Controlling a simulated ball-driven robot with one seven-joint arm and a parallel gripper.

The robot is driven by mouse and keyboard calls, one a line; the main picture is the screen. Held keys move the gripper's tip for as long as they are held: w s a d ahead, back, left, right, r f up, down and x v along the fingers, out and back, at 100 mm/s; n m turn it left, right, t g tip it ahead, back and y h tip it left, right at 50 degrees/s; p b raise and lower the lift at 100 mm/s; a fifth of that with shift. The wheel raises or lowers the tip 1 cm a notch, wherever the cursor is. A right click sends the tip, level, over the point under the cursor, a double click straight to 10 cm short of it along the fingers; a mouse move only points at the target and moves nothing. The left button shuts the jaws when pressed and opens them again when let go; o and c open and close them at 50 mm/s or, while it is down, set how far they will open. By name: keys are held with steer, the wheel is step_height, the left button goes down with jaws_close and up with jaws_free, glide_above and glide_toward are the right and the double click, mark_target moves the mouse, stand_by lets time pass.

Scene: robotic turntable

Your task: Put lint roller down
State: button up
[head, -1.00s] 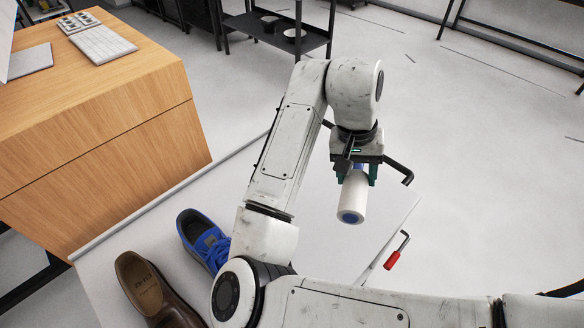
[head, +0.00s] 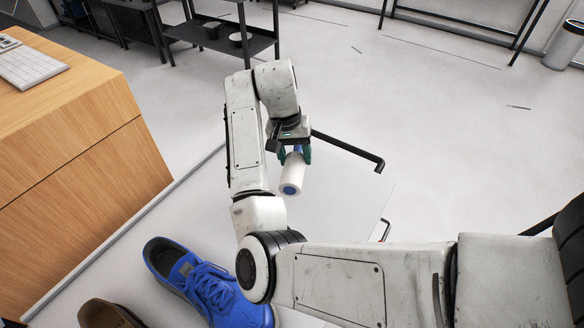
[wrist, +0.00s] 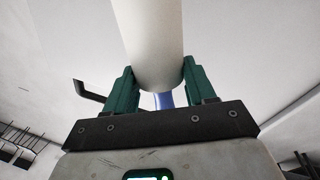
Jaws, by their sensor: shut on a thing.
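The lint roller (head: 291,180) is a white cylinder with a blue end and a blue handle. My gripper (head: 293,155) is shut on it and holds it up in the air, with the white roll hanging down and tilted. In the wrist view the white roll (wrist: 150,42) sits between the two green fingers (wrist: 154,92), and a bit of the blue handle (wrist: 165,100) shows below it. The roller appears in front of a pale flat surface (head: 345,190). Its height above that surface is hard to tell.
A blue shoe (head: 200,280) and a brown shoe (head: 105,314) are at the lower left. A wooden desk (head: 80,150) with a keyboard (head: 32,64) stands at the left. A black bent handle (head: 350,150) is right of my gripper. A dark shelf (head: 222,38) stands behind.

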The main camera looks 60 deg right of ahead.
steer(key=shift+w+d+f, duration=0.3)
steer(key=shift+w+f, duration=0.2)
steer(key=shift+f, duration=0.3)
steer(key=shift+w+f, duration=0.1)
steer(key=shift+f, duration=1.4)
steer(key=shift+f, duration=0.1)
steer(key=o, duration=1)
steer(key=shift+o, duration=0.2)
step_height(320, 180, up, 12)
steer(key=w+a+p, duration=0.1)
steer(key=shift+w, duration=0.4)
steer(key=shift+p, duration=0.3)
